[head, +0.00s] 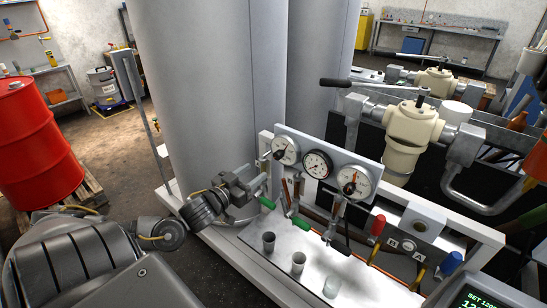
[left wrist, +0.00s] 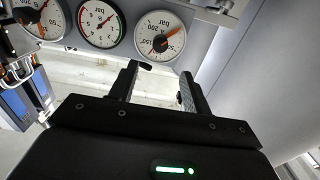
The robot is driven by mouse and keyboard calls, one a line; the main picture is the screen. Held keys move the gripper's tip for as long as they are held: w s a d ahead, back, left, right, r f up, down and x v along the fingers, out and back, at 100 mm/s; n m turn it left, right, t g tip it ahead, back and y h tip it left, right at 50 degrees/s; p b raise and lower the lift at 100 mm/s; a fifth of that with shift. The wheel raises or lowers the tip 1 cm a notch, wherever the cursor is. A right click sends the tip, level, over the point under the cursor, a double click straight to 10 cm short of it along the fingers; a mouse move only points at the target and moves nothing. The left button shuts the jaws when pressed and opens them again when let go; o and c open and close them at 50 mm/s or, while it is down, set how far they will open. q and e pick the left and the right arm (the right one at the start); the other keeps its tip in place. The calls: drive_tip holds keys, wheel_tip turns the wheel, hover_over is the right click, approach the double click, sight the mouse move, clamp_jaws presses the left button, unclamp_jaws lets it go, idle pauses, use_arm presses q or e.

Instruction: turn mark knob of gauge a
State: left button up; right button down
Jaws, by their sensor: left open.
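A grey panel holds three round gauges. I cannot read which is gauge a. My left gripper (head: 264,169) is just in front of and below the left gauge. In the left wrist view, the panel appears turned over, and this gauge (left wrist: 160,36) is nearest the fingers. My left gripper (left wrist: 156,84) is open and empty between its fingers. A small dark knob-like part (left wrist: 145,66) shows at the gauge's lower rim, near one fingertip. My right gripper is out of view.
Several small cups, including a dark one (head: 269,242), stand on the metal tray (head: 285,228). A large grey cylinder (head: 205,90) stands behind my left gripper.

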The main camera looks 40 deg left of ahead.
sight(276, 156)
use_arm(q)
drive_tip(key=w+p, duration=0.2)
drive_tip(key=w, duration=0.7)
drive_tip(key=shift+w+a, duration=0.15)
drive_tip(key=shift+w, duration=0.6)
drive_tip(key=c, duration=1)
